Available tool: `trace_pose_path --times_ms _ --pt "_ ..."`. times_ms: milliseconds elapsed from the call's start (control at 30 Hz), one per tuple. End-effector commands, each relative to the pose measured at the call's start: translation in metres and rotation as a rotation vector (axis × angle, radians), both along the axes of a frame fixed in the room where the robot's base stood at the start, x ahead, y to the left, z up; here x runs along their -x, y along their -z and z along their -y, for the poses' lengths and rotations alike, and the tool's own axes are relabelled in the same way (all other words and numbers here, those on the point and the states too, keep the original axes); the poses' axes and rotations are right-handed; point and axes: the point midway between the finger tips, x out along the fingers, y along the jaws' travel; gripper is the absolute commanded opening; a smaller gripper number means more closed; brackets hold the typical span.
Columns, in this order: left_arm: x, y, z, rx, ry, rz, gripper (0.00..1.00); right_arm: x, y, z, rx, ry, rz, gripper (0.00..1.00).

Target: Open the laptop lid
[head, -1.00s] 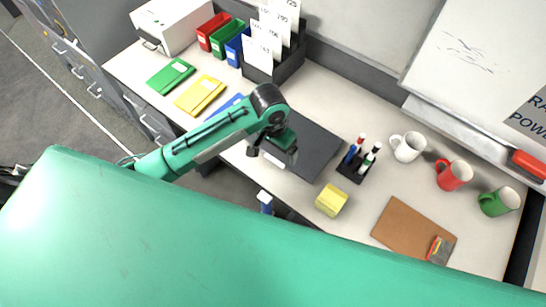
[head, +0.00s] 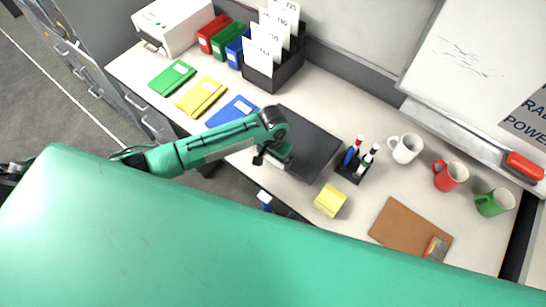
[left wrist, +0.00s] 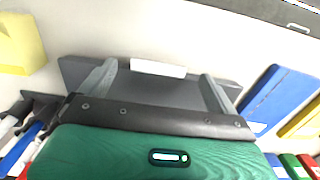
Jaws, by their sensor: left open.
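The laptop (head: 312,147) is a dark grey slab lying flat and closed on the white desk. My left gripper (head: 272,160) is at its front left edge, and the arm and hand hide part of that side. In the left wrist view the laptop (left wrist: 160,92) shows between and beyond the two grey fingers of my left gripper (left wrist: 158,74). The fingers are wide apart with nothing gripped. A small white strip (left wrist: 158,68) shows at the laptop's edge between the fingertips. I cannot tell whether the fingers touch the laptop. My right gripper is not in view.
A pen holder (head: 353,166) and yellow block (head: 330,201) stand right of the laptop. A blue folder (head: 233,111) lies to its left. Mugs (head: 406,149) and a brown board (head: 409,229) are further right. A file rack (head: 274,73) stands behind.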

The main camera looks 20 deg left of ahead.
Motion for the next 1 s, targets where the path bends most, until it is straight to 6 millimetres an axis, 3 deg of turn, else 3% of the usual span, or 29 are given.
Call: trace_pose_path --times_ms 200,533,833,867,1000 --pt "0.0 0.019 0.0 0.0 -0.001 0.0 0.95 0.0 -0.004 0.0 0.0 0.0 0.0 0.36" --pt "0.0 0.022 0.0 0.0 0.0 0.001 0.95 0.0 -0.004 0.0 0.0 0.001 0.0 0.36" --pt "0.0 0.022 0.0 0.0 0.0 0.001 0.36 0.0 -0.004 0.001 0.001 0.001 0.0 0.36" --pt "0.0 0.022 0.0 0.0 0.0 0.001 0.32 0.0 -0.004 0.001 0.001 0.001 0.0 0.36" --pt "-0.003 0.02 0.0 0.001 0.0 0.002 0.32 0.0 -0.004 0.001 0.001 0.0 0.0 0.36"
